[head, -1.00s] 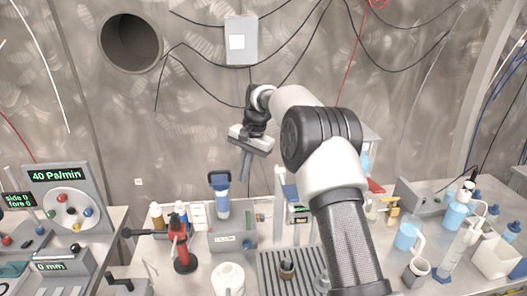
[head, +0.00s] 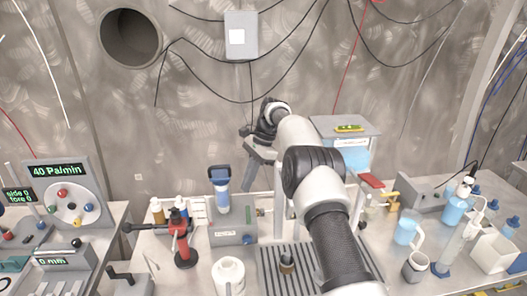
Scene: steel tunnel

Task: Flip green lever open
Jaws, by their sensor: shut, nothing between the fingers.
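I cannot make out a green lever for certain. The grey dial panel (head: 88,180) at the left carries small coloured knobs around a pale disc, too small to tell which is a lever. My gripper (head: 249,180) is shut and empty. It hangs in the air near the middle of the head view, in front of the back wall, with its fingers pointing down. It appears above and to the right of the blue-topped filter unit (head: 221,190), not visibly touching anything. My arm covers part of the bench behind it.
A red stand (head: 183,245) and a white jar (head: 228,275) stand on the left of the middle bench. Blue bottles, a mug (head: 416,266) and a white bin (head: 494,252) crowd the right.

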